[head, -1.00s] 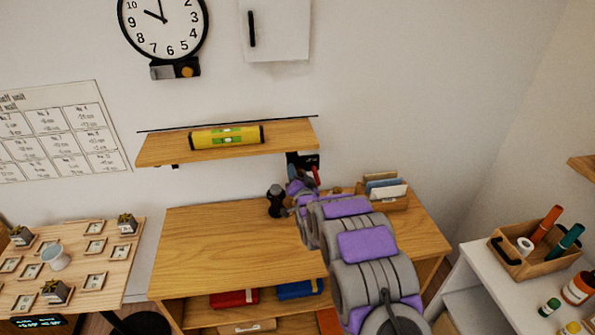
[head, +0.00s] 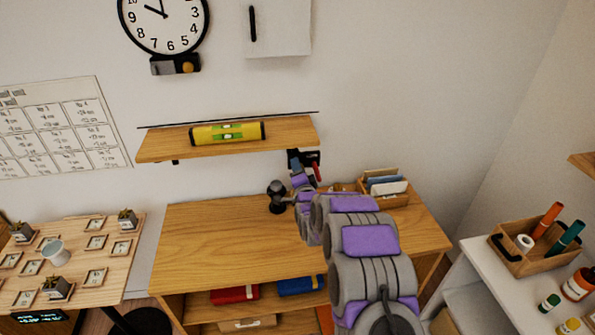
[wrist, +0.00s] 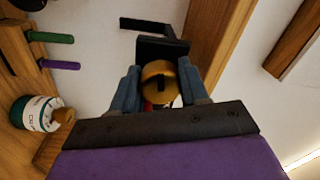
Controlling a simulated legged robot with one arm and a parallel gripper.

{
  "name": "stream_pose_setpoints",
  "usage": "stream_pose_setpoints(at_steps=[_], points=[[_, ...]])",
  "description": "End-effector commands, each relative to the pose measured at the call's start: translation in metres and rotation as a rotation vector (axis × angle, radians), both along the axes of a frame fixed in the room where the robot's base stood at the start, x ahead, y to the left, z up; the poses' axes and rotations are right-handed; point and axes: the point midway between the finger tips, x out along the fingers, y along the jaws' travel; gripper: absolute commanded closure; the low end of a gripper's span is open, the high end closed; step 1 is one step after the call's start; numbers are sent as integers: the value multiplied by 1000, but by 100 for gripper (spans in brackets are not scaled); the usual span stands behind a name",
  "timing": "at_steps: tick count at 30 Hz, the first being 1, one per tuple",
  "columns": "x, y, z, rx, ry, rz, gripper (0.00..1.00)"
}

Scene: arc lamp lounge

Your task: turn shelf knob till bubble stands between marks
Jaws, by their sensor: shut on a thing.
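The wooden shelf (head: 165,149) is on the wall, its left end lower in the head view than its right. A yellow spirit level (head: 205,136) with green vials (head: 228,131) lies on it. The bubble is too small to place against its marks. The brass shelf knob (wrist: 158,83) is under the shelf's right end, with a dark slot across its face. My gripper (wrist: 158,88) is shut on the knob, one blue-grey finger on each side. In the head view my gripper (head: 302,170) is small and partly hidden by the bracket area and my arm.
Below is a wooden cabinet (head: 215,235) with a dark rounded object (head: 277,192) and a card holder (head: 385,192) on top, close to my arm. A wall clock (head: 162,22) hangs above.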

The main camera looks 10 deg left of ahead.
Motion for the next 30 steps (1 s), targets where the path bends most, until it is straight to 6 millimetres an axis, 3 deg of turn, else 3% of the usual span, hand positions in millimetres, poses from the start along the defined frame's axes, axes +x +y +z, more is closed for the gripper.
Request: stream_pose_setpoints(at_steps=[11,12,18,20,30], points=[[0,-1,-4,4,9,-1,86],[0,-2,-4,3,10,-2,55],[0,-1,-3,3,7,-2,36],[-1,-1,-2,4,6,-1,31],[-4,-1,-1,3,5,-1,31]])
